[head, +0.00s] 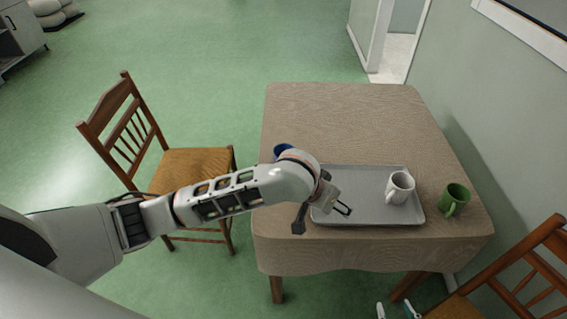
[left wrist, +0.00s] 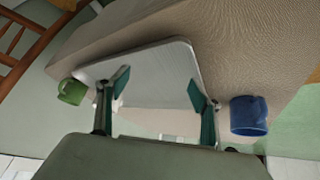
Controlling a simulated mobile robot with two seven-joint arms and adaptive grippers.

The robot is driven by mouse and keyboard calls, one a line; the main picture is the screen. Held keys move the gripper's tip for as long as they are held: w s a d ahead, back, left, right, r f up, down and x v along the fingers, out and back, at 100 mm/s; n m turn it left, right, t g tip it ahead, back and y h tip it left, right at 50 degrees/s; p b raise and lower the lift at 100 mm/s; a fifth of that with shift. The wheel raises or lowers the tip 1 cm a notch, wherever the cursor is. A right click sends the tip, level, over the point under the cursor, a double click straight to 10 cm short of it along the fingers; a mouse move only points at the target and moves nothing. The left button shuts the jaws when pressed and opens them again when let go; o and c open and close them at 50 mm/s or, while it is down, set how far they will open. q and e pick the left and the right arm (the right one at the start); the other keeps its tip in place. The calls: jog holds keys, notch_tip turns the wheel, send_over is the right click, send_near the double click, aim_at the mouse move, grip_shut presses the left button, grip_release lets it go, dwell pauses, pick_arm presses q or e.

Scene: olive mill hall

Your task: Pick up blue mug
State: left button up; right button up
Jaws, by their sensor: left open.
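The blue mug (head: 282,151) stands on the table left of the tray, mostly hidden behind my left arm in the head view. In the left wrist view the blue mug (left wrist: 249,116) shows at the right, outside the right finger and apart from it. My left gripper (head: 322,216) is over the tray's left part; in the left wrist view its two fingers (left wrist: 158,90) are spread with nothing between them. My right gripper (head: 396,311) shows only its two teal fingertips at the bottom edge of the head view, apart and empty.
A grey tray (head: 365,217) on the table (head: 340,115) holds a white mug (head: 399,187). A green mug (head: 454,200) stands right of the tray. Wooden chairs (head: 195,160) (head: 535,268) stand left and lower right. The table's far part is clear.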

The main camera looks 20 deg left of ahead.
aim_at(279, 149)
pick_arm(q)
jog(key=w+a+n+y, duration=0.1)
jog(key=w+a, duration=0.1)
jog(key=w+a+r+n, duration=0.1)
jog(key=w+a, duration=0.1)
jog(key=w+a+n+y, duration=0.1)
jog(key=w+a, duration=0.1)
jog(key=a, duration=0.1)
jog(key=shift+w+a+r+n+g+y, duration=0.1)
jog(key=shift+w+r+n+g+y, duration=0.2)
jog(key=shift+w+g, duration=0.1)
jog(key=w+a+r+n+y, duration=0.2)
jog(key=w+a+r+n, duration=0.25)
jog(key=a, duration=0.45)
jog(key=b+x, duration=0.2)
jog(key=x, duration=0.6)
jog(key=shift+d+f, duration=0.15)
jog(key=shift+f, duration=0.15)
jog(key=c, duration=1.3)
